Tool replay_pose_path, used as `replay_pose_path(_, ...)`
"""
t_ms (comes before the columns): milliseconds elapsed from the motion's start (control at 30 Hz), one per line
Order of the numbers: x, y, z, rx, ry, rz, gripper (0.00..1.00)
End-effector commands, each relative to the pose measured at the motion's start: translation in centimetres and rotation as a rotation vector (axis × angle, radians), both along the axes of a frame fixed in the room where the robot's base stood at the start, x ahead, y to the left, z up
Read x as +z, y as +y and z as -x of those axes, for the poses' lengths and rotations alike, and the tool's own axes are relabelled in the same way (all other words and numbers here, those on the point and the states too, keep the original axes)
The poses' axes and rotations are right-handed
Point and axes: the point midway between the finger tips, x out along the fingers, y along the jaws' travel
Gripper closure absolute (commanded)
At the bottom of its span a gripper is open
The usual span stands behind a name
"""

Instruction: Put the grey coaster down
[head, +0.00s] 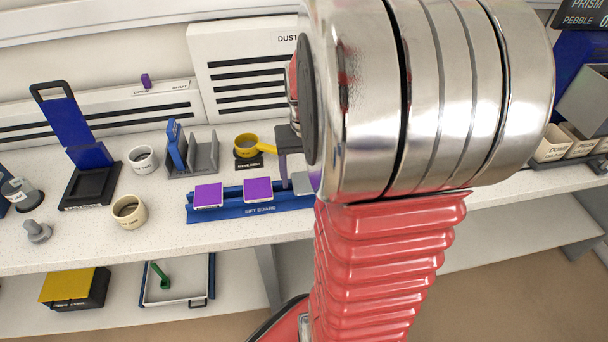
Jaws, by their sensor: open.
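The grey coaster (301,183) sits at the right end of the blue sift board (222,213), in line with two purple coasters, one at left (208,195) and one in the middle (258,190). My arm hides its right part. My gripper (291,170) is open, with one dark finger visible just left of the grey coaster and pointing down. The other finger is hidden behind my arm. I cannot tell whether the finger touches the coaster or the board.
A yellow sieve (247,145) stands behind the board. A grey rack (203,156), a white cup (143,159), a cream cup (129,211) and a blue press (86,155) stand left. Bare counter lies in front. My arm blocks the view right of the board.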

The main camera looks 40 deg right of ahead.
Motion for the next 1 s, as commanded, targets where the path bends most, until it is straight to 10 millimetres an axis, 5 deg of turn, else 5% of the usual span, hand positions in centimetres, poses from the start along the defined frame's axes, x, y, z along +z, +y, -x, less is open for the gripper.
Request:
replay_pose_path(367, 1.2, 0.1, 0.1, 0.001, 0.002, -0.002, 0.27)
replay_pose_path(1000, 11.6, 0.0, 0.0, 0.001, 0.000, 0.001, 0.27)
